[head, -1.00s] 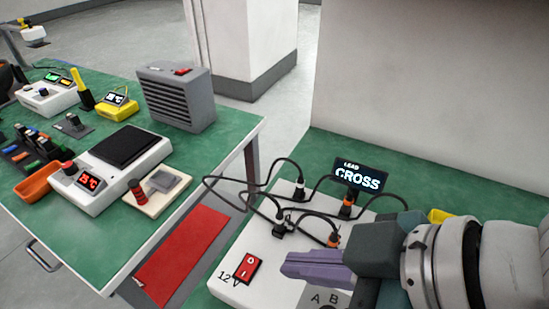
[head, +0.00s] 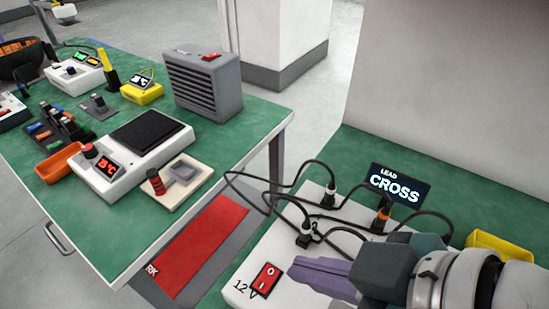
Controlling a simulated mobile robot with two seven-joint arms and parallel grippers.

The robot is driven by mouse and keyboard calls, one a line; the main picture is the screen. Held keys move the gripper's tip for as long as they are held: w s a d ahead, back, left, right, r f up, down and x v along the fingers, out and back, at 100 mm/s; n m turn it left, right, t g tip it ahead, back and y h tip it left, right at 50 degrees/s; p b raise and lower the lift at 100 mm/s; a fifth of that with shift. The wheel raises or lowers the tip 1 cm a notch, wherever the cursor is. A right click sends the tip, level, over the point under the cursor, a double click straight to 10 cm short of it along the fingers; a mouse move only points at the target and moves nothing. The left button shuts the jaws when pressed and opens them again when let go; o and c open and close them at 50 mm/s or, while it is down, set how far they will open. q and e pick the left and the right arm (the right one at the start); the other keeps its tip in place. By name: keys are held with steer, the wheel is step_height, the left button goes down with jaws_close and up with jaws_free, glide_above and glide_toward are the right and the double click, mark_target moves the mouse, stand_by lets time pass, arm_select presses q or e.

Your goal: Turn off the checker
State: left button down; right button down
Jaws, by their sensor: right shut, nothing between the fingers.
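The checker is a white box (head: 246,294) on the right-hand green table, marked "12V" by its red rocker switch (head: 267,279). The switch shows a round mark at its far end and a bar at its near end; which end is pressed I cannot tell. Its dark display (head: 400,186) is lit and reads "LEAD CROSS". My right gripper (head: 293,268), with purple fingers, is shut and empty. Its tips are just right of the switch; whether they touch it I cannot tell. My right arm hides part of the box. My left gripper is out of view.
Black cables (head: 278,183) with plugs loop over the back of the box. A yellow tray (head: 500,246) lies behind my right arm. The left table holds a grey heater box (head: 203,90), a white hot plate (head: 120,188) and an orange tray (head: 57,163).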

steer(key=b, duration=0.1)
glide_above(271, 271)
steer(key=s, duration=0.2)
steer(key=f, duration=0.4)
steer(key=shift+d+f, duration=0.2)
steer(key=shift+d, duration=0.2)
steer(key=f, duration=0.1)
steer(key=f+b, duration=0.1)
steer(key=f, duration=0.1)
steer(key=shift+w+d+f, duration=0.15)
steer(key=shift+w, duration=0.1)
steer(key=shift+f, duration=0.3)
steer(key=shift+w+f+b, duration=0.1)
steer(key=shift+b, duration=0.2)
steer(key=shift+d+f, duration=0.15)
steer(key=shift+f, duration=0.15)
